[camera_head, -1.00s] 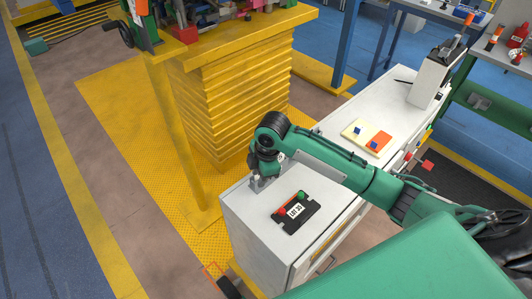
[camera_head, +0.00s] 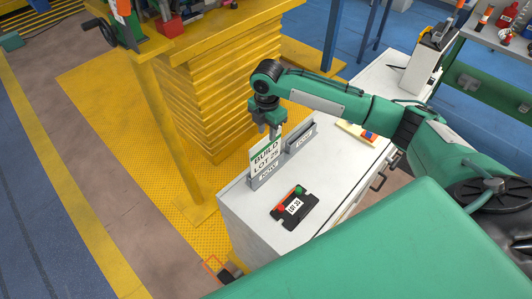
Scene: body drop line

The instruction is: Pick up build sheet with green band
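The build sheet (camera_head: 266,153) is a white card with a green band along its top edge and the words BUILD and LOT. It stands upright in a small grey holder (camera_head: 266,178) near the bench's far left corner. My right gripper (camera_head: 268,133) points down at the sheet's top edge. Its fingertips are small and overlap the sheet's top, so I cannot tell whether they grip it. My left gripper is out of view.
A second grey holder (camera_head: 300,139) stands just behind and right. A black plate (camera_head: 294,207) with a LOT label and red and green parts lies in front on the white bench (camera_head: 244,211). A yellow pad (camera_head: 352,132) is partly hidden by my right arm.

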